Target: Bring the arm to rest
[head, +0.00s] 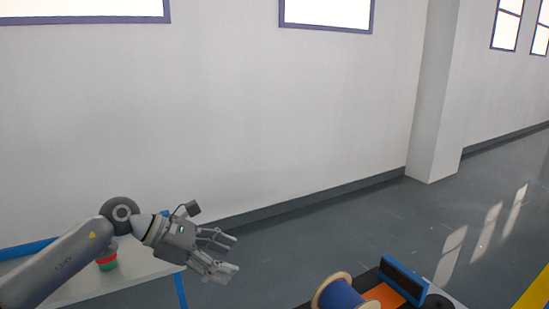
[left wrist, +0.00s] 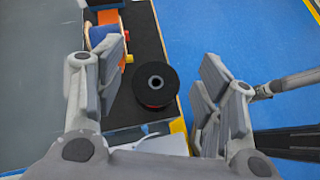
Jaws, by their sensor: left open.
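My left arm comes in from the left in the head view, with its gripper (head: 236,254) held up in the air over the grey floor. The gripper is open and empty. In the left wrist view its two fingers (left wrist: 158,85) are spread wide. A black spool (left wrist: 155,84) shows between and beyond them, standing on a dark surface and apart from the fingers. My right gripper is not in view.
A spool with blue winding (head: 340,294) sits on a dark-topped unit at the bottom right, beside an orange part (head: 384,297) and a blue block (head: 404,279). A light table (head: 130,275) with a red-and-green item (head: 107,261) stands at left. Floor between is clear.

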